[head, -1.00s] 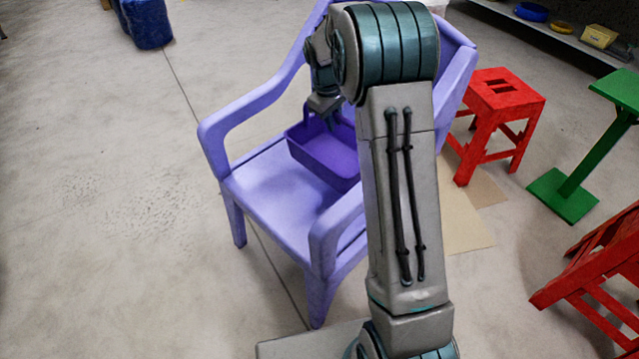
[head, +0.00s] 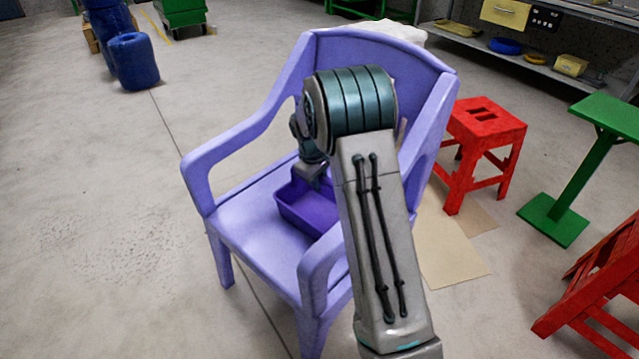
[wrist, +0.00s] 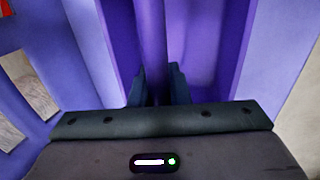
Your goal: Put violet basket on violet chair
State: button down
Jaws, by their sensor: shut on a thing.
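The violet chair (head: 244,216) stands upright in the middle of the head view, with armrests and a high back. The violet basket (head: 306,211) is at its seat, between the armrests, partly hidden behind my arm. I cannot tell whether its underside touches the seat. My gripper (head: 314,180) is at the basket's far side, its fingertips hidden in the head view. In the wrist view my gripper (wrist: 158,88) is shut on a violet bar or wall of the basket (wrist: 151,40), with a finger on each side.
A red stool (head: 484,140) stands right of the chair, with a green stand (head: 580,175) and a red slatted piece (head: 597,290) farther right. Cardboard (head: 450,250) lies on the floor. Blue barrels (head: 134,62) are at the back left. The left floor is clear.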

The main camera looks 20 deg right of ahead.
jog(key=c, duration=1.4)
grip_release()
jog(key=shift+f, duration=0.1)
jog(key=shift+o, duration=0.2)
notch_tip(320, 180, up, 11)
jog(key=s+a+p, duration=0.1)
jog(key=a+p, duration=0.1)
jog(key=p, duration=0.1)
jog(key=s+r+m, duration=0.1)
jog(key=s+r, duration=0.2)
jog(key=s, duration=0.4)
jog(key=s+r+m, duration=0.2)
jog(key=s+r, duration=0.2)
jog(key=s, duration=0.4)
jog(key=s+a+m+y, duration=0.1)
jog(key=s, duration=0.7)
jog(key=s+a+f+m, duration=0.1)
jog(key=s+m, duration=0.1)
jog(key=s, duration=0.7)
jog(key=shift+s+a+f+y, duration=0.25)
jog(key=shift+f+y, duration=0.05)
jog(key=shift+y, duration=0.1)
